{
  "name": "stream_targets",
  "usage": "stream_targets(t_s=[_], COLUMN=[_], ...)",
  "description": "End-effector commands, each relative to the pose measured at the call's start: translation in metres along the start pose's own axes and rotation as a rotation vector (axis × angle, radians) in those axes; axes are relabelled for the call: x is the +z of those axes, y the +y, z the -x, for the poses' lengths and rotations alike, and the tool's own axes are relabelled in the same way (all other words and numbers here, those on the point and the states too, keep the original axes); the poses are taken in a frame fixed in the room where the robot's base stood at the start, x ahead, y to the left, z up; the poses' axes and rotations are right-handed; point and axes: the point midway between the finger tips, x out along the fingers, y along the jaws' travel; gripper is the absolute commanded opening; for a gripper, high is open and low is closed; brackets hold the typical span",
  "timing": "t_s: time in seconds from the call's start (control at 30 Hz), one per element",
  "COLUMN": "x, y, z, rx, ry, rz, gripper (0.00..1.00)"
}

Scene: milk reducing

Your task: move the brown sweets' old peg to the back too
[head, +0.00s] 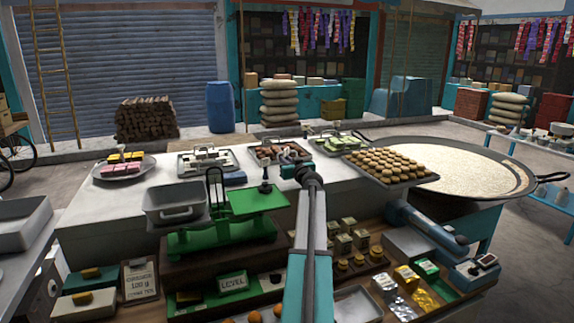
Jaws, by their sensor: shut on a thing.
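The brown sweets (266,153) lie on a tray at the back of the white counter, left of the tray of green sweets (345,143). My gripper (290,156) is at the near right part of the brown sweets' tray, past my teal wrist. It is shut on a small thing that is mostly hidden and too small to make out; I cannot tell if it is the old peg. A dark upright piece with a round foot (265,187) shows by the green scale pan, left of my wrist.
A green balance scale (215,240) with a grey pan (175,205) stands in front. White sweets (207,157) and a plate of pink and yellow sweets (122,170) are left. A tray of round sweets (383,163) and a wide pan (465,165) are right. Bare counter lies between the plates.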

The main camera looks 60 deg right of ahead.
Motion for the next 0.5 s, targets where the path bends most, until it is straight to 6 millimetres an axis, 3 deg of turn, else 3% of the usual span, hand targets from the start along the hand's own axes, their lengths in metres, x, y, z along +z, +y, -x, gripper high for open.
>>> stream_targets(t_s=[0.2,0.5], x=[0.016,0.017], y=[0.001,0.001], z=[0.000,0.000], rx=[0.001,0.002], ry=[0.000,0.001], rz=[-0.001,0.000], gripper=[0.00,0.00])
